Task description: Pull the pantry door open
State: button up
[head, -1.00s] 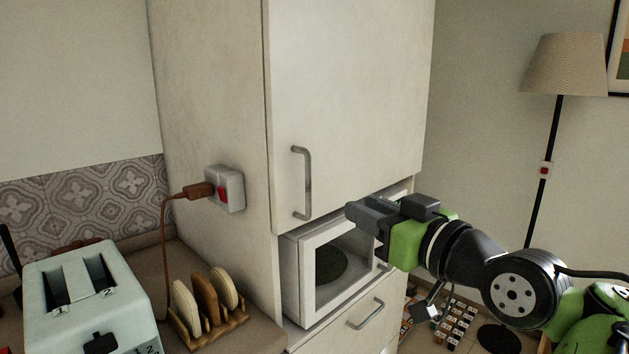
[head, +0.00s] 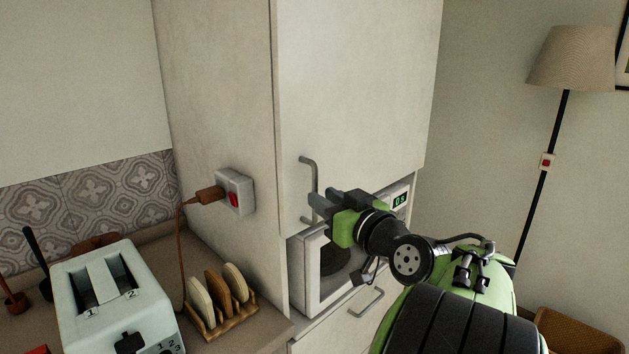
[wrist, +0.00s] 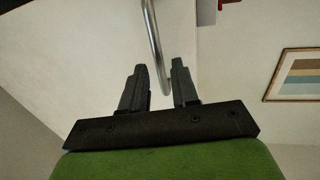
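The pantry door (head: 360,90) is the tall cream upper door of the cabinet and looks closed. Its vertical metal bar handle (head: 315,176) is near the door's left edge. My gripper (head: 317,203) is at the lower part of the handle, coming from the right. In the wrist view my gripper (wrist: 160,83) is open, with its two dark fingers apart. The handle (wrist: 151,38) runs down into the gap between them, its lower end closer to the right finger. Whether a finger touches it I cannot tell.
Below the door sit a microwave (head: 308,276) and a drawer with a handle (head: 367,303). A wall socket with a plug (head: 238,192) is on the cabinet side. A toaster (head: 112,295) and a toast rack (head: 222,318) stand on the left counter. A floor lamp (head: 573,58) stands right.

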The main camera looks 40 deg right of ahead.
aim_at(314, 219)
jog(key=w, duration=0.4)
jog(key=shift+w+d, duration=0.15)
jog(key=shift+d, duration=0.25)
grip_shut()
